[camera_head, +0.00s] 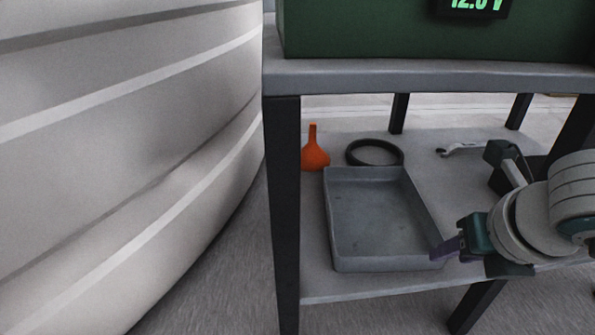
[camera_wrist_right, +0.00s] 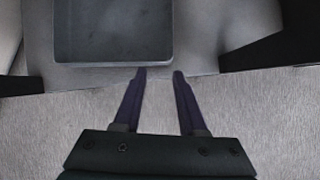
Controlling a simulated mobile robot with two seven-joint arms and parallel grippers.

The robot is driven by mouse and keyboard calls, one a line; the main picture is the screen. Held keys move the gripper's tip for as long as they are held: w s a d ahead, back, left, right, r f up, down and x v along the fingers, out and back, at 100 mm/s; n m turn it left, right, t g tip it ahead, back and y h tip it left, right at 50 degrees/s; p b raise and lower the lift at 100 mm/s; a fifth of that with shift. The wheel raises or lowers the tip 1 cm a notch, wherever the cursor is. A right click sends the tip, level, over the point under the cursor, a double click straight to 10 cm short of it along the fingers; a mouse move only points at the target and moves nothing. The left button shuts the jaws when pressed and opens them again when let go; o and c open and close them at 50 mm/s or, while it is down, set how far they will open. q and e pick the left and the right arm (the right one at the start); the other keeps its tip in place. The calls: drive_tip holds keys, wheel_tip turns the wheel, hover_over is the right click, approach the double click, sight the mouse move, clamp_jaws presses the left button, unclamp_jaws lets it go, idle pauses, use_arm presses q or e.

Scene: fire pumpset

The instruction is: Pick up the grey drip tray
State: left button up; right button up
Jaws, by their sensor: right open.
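The grey drip tray (camera_head: 375,220) is a shallow rectangular pan that lies flat and empty on the lower shelf of the table. It also shows at the top of the right wrist view (camera_wrist_right: 113,35). My right gripper (camera_head: 437,253) is at the tray's front right corner, with its purple fingers pointing at it. In the right wrist view the two fingers (camera_wrist_right: 159,72) are apart with nothing between them, just short of the tray's near edge. I cannot tell whether a fingertip touches the rim. My left gripper is not in view.
An orange funnel (camera_head: 314,155) and a black ring (camera_head: 374,152) are behind the tray, and a wrench-like tool (camera_head: 465,149) lies at the back right. The tabletop (camera_head: 430,78) covers the shelf (camera_head: 350,284). A table leg (camera_head: 285,210) and a large white ribbed tank (camera_head: 130,150) stand left.

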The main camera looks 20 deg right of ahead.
sight(426, 207)
drive_tip(key=shift+w+d+h+p, duration=0.3)
drive_tip(key=shift+w+d+p, duration=0.35)
drive_tip(key=shift+w+p, duration=0.15)
drive_tip(key=shift+w+d+f+p, duration=0.1)
drive_tip(key=shift+w+d+p, duration=0.05)
drive_tip(key=shift+w+p, duration=0.2)
drive_tip(key=shift+w+d+f+b, duration=0.2)
drive_tip(key=shift+w+f+b, duration=0.1)
drive_tip(key=shift+w+b, duration=0.25)
drive_tip(key=shift+w+d+f+b, duration=0.25)
drive_tip(key=shift+w+b, duration=0.1)
drive_tip(key=shift+b, duration=0.25)
drive_tip(key=w, duration=0.1)
drive_tip(key=w+d+b, duration=0.2)
drive_tip(key=w, duration=0.1)
drive_tip(key=shift+w+r, duration=0.1)
drive_tip(key=shift+r, duration=0.2)
drive_tip(key=w+b, duration=0.1)
drive_tip(key=b, duration=0.1)
drive_tip(key=w+d+b, duration=0.1)
drive_tip(key=shift+w+f, duration=0.3)
drive_tip(key=b+x, duration=0.2)
drive_tip(key=shift+b, duration=0.35)
drive_tip(key=shift+w+d+f+b, duration=0.15)
drive_tip(key=shift+w+b, duration=0.05)
drive_tip(key=shift+b, duration=0.15)
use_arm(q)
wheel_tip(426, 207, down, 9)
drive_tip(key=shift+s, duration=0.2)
